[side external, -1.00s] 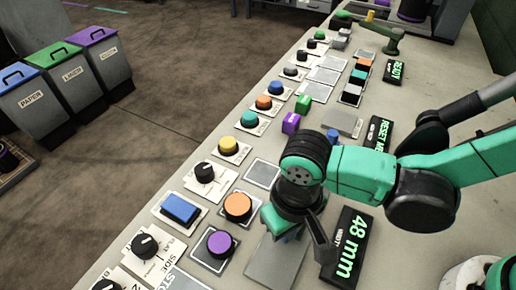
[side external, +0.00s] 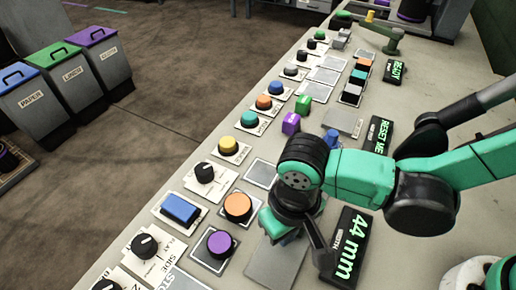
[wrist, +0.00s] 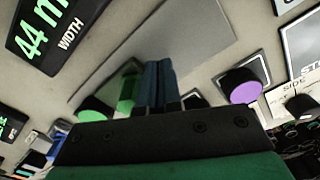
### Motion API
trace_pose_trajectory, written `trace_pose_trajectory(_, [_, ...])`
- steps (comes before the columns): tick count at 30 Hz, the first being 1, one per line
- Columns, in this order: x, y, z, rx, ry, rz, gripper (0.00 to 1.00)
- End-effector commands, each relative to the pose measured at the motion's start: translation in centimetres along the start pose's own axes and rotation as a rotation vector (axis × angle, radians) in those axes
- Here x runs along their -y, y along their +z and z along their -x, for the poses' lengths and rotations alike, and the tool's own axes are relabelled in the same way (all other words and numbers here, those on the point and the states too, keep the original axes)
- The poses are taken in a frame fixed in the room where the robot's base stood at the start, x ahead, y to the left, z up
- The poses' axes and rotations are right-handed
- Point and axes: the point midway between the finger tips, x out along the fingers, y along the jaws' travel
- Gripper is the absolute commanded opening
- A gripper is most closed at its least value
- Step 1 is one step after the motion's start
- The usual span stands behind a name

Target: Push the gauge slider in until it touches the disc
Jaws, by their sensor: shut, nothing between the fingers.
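A green piece (wrist: 128,88) shows just left of the fingers, with a green round-topped piece (wrist: 95,108) further left; I cannot tell which is the slider or the disc. Contact between the fingers and these pieces is unclear. In the side view my gripper hides this spot. The width display (side external: 350,243) beside the plate reads 44 mm.
An orange button (side external: 238,207) and a purple button (side external: 220,243) stand close left of my gripper. A blue block (side external: 180,208) and black knobs lie further left. More buttons and displays line the bench behind.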

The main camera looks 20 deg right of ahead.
Motion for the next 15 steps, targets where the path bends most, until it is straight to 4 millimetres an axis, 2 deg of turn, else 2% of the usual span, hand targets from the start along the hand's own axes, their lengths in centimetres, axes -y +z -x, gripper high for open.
trace_pose_trajectory(11, [0.39,0.22,0.01,0.000,-0.001,0.000,0.00])
trace_pose_trajectory(15, [0.39,0.23,0.60,0.000,-0.001,0.000,0.00])
